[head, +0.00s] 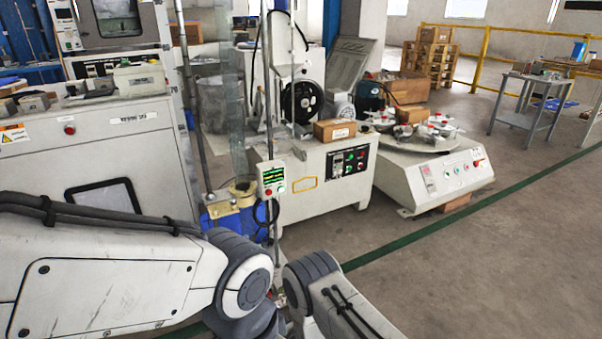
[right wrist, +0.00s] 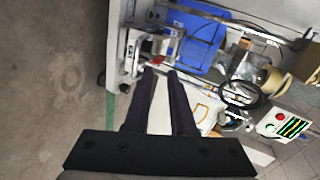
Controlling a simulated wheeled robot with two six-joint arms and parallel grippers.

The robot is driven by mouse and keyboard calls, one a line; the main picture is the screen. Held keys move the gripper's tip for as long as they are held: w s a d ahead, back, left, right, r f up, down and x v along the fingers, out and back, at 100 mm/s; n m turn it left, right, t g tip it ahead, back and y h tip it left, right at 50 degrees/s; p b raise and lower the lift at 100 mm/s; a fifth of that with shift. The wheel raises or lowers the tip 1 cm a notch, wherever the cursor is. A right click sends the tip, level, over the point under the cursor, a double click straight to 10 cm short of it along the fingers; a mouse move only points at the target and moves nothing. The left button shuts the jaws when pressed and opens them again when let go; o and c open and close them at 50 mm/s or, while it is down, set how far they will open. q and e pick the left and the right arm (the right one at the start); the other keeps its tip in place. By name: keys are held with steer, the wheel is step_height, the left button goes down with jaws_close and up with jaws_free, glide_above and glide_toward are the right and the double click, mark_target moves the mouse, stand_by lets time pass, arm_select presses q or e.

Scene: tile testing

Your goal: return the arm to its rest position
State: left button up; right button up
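In the head view an arm of mine (head: 110,270) comes in from the left and reaches a round grey joint (head: 245,272) at the lower middle. Another grey link of mine (head: 340,305) runs off the bottom edge beside it. No gripper shows in the head view. In the right wrist view my right gripper (right wrist: 162,78) has two dark fingers with a narrow gap between them. A pale strip shows in the gap, and no separate object is clearly held there. My left gripper is out of view.
A white cabinet (head: 90,160) stands at the left. A control box (head: 272,180) on a pole is close behind my arm joint. A white machine (head: 325,185) and a round-topped tester (head: 440,185) stand beyond. The floor (head: 500,260) at the right is clear.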

steer(key=w+a+r+n+g+h+p, duration=0.1)
steer(key=a+r+n+g+p, duration=0.2)
steer(key=r, duration=1)
steer(key=s+d+r+n+g+h+p, duration=0.1)
steer(key=s+r+n+g, duration=0.2)
steer(key=r, duration=0.4)
steer(key=s+r+n+h+p, duration=0.1)
steer(key=s+r+n, duration=0.2)
steer(key=s+r, duration=0.35)
steer(key=s+d+r+n+g+h+p, duration=0.1)
steer(key=s+d+r+n+g+p, duration=0.15)
steer(key=s+d+r, duration=0.45)
steer(key=s+d+r+n+g+h+p, duration=0.1)
steer(key=s+d+r+n+g, duration=0.2)
steer(key=s+r, duration=0.45)
steer(key=s+d+r+n+g+h+p, duration=0.15)
steer(key=s+d+r+n, duration=0.3)
steer(key=s, duration=0.45)
step_height(320, 180, up, 37)
steer(key=m+p, duration=0.1)
steer(key=p, duration=3.6)
steer(key=shift+a+f+t+y+p, duration=0.2)
steer(key=shift+t+y+p, duration=0.1)
steer(key=shift+y, duration=0.15)
